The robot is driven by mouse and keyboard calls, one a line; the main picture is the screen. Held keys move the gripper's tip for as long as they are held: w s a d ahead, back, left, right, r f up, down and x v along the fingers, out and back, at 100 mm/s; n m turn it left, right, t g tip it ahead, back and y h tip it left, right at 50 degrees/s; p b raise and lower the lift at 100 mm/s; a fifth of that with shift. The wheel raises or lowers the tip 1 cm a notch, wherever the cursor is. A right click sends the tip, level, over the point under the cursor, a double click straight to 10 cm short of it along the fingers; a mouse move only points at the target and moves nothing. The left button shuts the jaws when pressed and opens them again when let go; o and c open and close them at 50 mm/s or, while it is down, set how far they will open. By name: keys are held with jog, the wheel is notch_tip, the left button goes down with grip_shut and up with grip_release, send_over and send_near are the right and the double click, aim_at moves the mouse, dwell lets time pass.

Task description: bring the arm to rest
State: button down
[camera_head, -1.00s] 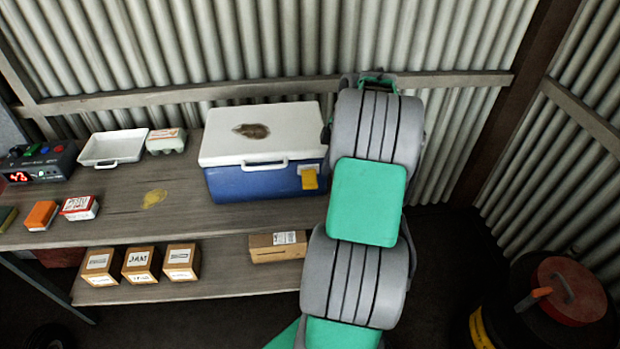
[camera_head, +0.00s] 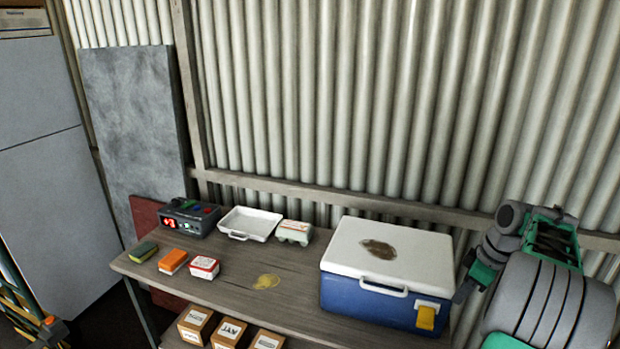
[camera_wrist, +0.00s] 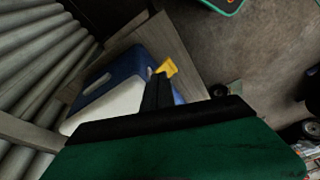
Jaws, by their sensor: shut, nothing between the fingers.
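My arm shows at the right edge of the head view, grey and green, folded beside the blue cooler (camera_head: 375,304) with its white lid. My gripper (camera_wrist: 160,80) shows in the wrist view as dark fingers closed together with nothing between them. The fingers overlap the cooler in that view, near its yellow latch (camera_wrist: 167,67). In the head view a dark end of the arm comes down just right of the cooler. I cannot tell whether it touches the cooler.
The wooden bench (camera_head: 220,299) also holds a white tray (camera_head: 250,223), an egg carton (camera_head: 294,231), a device with a red display (camera_head: 190,217) and small boxes. Cartons (camera_head: 229,332) sit on the lower shelf. A corrugated wall (camera_head: 330,100) stands close behind.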

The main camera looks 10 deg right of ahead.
jog(key=s+a+f+m, duration=0.1)
jog(key=s+f+m, duration=0.3)
jog(key=f+m, duration=0.4)
jog(key=s+a+m+g, duration=0.2)
jog(key=s+a+m, duration=0.4)
jog(key=a+m, duration=0.15)
jog(key=a+r+n+t, duration=0.1)
jog(key=a+r+n, duration=0.2)
jog(key=a, duration=0.6)
jog(key=w+a+r+n+t+h, duration=0.1)
jog(key=a+r, duration=0.3)
jog(key=a, duration=0.4)
jog(key=w+a+r+n+t+h, duration=0.1)
jog(key=a+r+n, duration=0.3)
jog(key=a, duration=0.5)
jog(key=shift+a+n+t, duration=0.35)
jog(key=shift+t, duration=0.05)
